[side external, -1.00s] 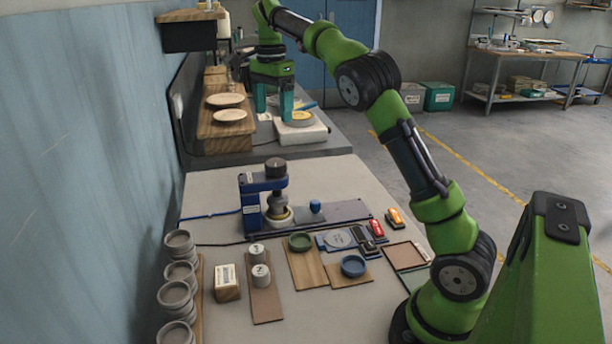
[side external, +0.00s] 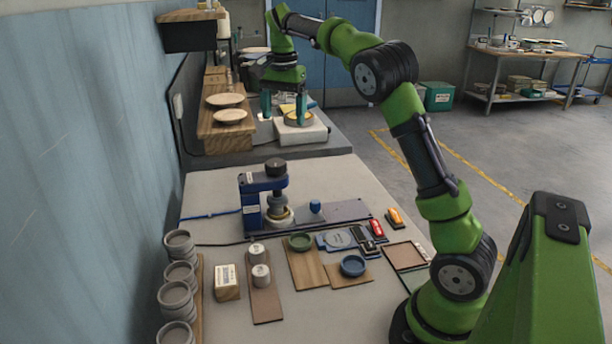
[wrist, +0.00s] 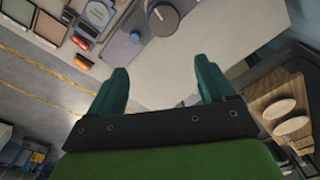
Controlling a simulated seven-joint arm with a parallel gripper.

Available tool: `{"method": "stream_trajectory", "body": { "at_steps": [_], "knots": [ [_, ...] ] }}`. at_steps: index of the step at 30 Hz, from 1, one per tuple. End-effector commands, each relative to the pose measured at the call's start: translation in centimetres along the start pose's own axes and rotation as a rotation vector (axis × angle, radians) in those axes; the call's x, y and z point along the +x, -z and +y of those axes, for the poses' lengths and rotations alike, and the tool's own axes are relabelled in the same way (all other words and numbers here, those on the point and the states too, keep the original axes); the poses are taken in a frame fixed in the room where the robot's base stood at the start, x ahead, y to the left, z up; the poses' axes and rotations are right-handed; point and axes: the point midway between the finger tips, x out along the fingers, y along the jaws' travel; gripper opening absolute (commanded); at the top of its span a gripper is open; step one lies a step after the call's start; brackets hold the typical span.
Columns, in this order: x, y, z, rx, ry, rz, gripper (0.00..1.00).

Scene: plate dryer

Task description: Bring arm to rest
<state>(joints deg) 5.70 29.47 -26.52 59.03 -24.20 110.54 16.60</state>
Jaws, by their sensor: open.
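My gripper (side external: 284,120) hangs fingers-down over the far end of the bench in the side view, open with nothing between its fingers. Behind its right finger is a white box-shaped device (side external: 302,135) with a round tan top (side external: 299,118). I cannot tell the gap between the finger and the device. In the wrist view the two green fingers of my gripper (wrist: 160,76) stand apart over bare pale bench top.
Two pale plates (side external: 230,116) lie on a wooden stand (side external: 222,143) left of the gripper. A blue press (side external: 250,205), small dishes and boards cover the near bench. Stacked grey cups (side external: 178,245) stand at the left. Open floor (side external: 520,150) lies right.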

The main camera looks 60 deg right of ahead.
Motion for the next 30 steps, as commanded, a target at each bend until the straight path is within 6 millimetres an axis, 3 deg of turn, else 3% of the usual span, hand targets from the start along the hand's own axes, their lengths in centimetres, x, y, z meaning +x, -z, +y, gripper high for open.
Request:
{"method": "stream_trajectory", "body": {
  "at_steps": [5, 11, 15, 21, 25, 30],
  "knots": [
    [0.4, -3.8, 2.7, -0.272, 0.131, -0.020, 0.82],
    [0.8, -10.7, 6.4, -0.566, 0.305, 0.007, 0.82],
    [1.6, -16.2, 10.0, -0.754, 0.422, 0.059, 0.82],
    [3.4, -22.1, 15.4, -0.941, 0.541, 0.151, 0.82],
    [4.1, -24.1, 17.7, -0.985, 0.577, 0.179, 0.82],
    [3.1, -24.6, 18.3, -1.003, 0.616, 0.214, 0.82]
  ]
}}
